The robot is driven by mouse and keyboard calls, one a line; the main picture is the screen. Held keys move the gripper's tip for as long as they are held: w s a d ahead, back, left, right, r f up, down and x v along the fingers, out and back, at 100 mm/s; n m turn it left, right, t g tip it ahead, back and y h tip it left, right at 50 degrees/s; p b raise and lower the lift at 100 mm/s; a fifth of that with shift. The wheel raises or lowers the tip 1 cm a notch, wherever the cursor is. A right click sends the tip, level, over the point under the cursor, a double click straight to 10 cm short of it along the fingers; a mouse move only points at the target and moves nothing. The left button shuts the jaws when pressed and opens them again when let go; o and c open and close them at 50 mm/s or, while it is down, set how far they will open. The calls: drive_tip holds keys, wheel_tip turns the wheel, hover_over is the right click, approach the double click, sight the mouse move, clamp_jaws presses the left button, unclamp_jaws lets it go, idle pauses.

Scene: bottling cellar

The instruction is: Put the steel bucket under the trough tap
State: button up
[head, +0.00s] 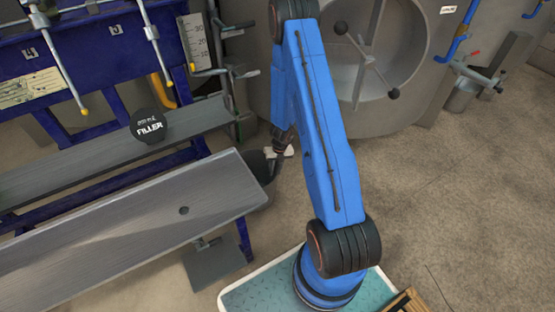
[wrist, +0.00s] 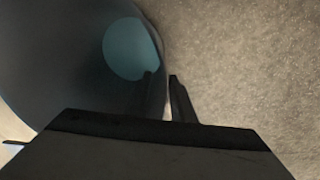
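A round, dark, smooth-walled vessel, which I take for the steel bucket (wrist: 75,60), fills the left of the wrist view. A pale blue-green disc shows inside it. My gripper (wrist: 163,80) straddles its right wall, with one finger inside and one outside. The fingers are close together and look shut on the wall. In the head view a dark rounded shape, likely the same bucket (head: 261,166), shows beside my gripper, mostly hidden by my arm and the trough end. The grey trough (head: 120,225) slopes across the left, with a small fitting, perhaps its tap (head: 205,243), below its near edge.
The blue filler frame (head: 95,55) stands behind the trough. A large steel tank with a round opening (head: 385,60) is at the back. A grey plate (head: 215,262) lies below the trough. The floor at right is clear.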

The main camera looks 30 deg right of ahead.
drive_tip(key=a+r+n+t, duration=0.15)
drive_tip(key=r+n, duration=0.25)
drive_tip(key=r, duration=0.9)
drive_tip(key=a+r+n+g, duration=0.15)
drive_tip(key=r+n, duration=0.35)
drive_tip(key=r, duration=0.8)
drive_tip(key=s+a+r+n+t, duration=0.1)
drive_tip(key=s+a+r+n, duration=0.3)
drive_tip(key=r, duration=0.3)
drive_tip(key=s+a+r+n+t, duration=0.1)
drive_tip(key=s+a+r+n, duration=0.15)
drive_tip(key=r+n, duration=0.4)
drive_tip(key=s+a+r+n, duration=0.1)
drive_tip(key=s+r+n, duration=0.4)
drive_tip(key=s, duration=0.3)
drive_tip(key=s+a+r+n+t+h, duration=0.1)
drive_tip(key=s+r+n, duration=0.5)
drive_tip(key=s+n, duration=0.2)
drive_tip(key=s+a+r+n+t, duration=0.1)
drive_tip(key=s+a+r+n, duration=0.1)
drive_tip(key=s+r+n, duration=0.3)
drive_tip(key=s+n, duration=0.1)
drive_tip(key=s, duration=0.3)
drive_tip(key=shift+s+r, duration=0.35)
drive_tip(key=shift+n, duration=0.25)
drive_tip(key=shift+c, duration=0.2)
